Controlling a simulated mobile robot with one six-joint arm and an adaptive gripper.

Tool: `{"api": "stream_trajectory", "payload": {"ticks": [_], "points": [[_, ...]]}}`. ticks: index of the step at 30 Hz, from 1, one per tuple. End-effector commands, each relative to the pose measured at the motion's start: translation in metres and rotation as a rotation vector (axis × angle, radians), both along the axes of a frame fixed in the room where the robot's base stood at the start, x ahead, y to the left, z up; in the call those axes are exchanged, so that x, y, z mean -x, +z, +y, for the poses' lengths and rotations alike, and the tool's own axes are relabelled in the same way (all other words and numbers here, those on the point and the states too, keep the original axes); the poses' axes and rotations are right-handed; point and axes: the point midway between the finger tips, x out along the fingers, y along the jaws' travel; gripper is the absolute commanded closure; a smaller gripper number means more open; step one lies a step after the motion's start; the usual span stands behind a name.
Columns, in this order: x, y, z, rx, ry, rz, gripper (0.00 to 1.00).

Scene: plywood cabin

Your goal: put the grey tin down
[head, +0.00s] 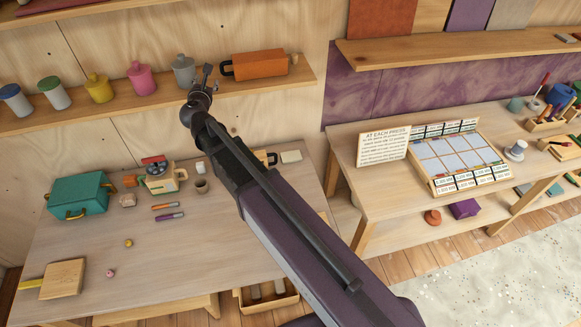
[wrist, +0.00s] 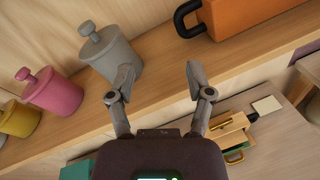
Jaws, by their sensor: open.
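The grey tin (head: 183,70), with a knobbed lid, stands upright on the upper left shelf (head: 140,107). In the wrist view the grey tin (wrist: 112,55) is left of centre, just beyond my left finger. My gripper (head: 207,72) is at the shelf, right beside the tin in the head view. In the wrist view my gripper (wrist: 160,78) has its fingers spread, with only bare shelf between them. The left fingertip overlaps the tin's lower right side in the picture; I cannot tell whether they touch.
A pink tin (head: 139,78) stands left of the grey one, then a yellow tin (head: 99,88). An orange toolbox (head: 258,65) with a black handle stands to the right. Bare shelf shows between toolbox and grey tin. A teal case (head: 77,196) is on the table below.

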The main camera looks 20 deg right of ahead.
Motion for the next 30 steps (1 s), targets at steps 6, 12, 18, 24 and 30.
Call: {"api": "stream_trajectory", "payload": {"ticks": [6, 12, 18, 24, 30], "points": [[0.038, -0.040, -0.097, -0.490, -0.322, 0.062, 0.33], [0.090, -0.085, -0.162, -0.934, -0.675, 0.096, 0.33], [0.154, -0.126, -0.200, -1.324, -1.066, 0.110, 0.33], [0.221, -0.154, -0.213, -1.630, -1.490, 0.113, 0.33], [0.269, -0.164, -0.209, -1.796, -1.834, 0.119, 0.33]]}}
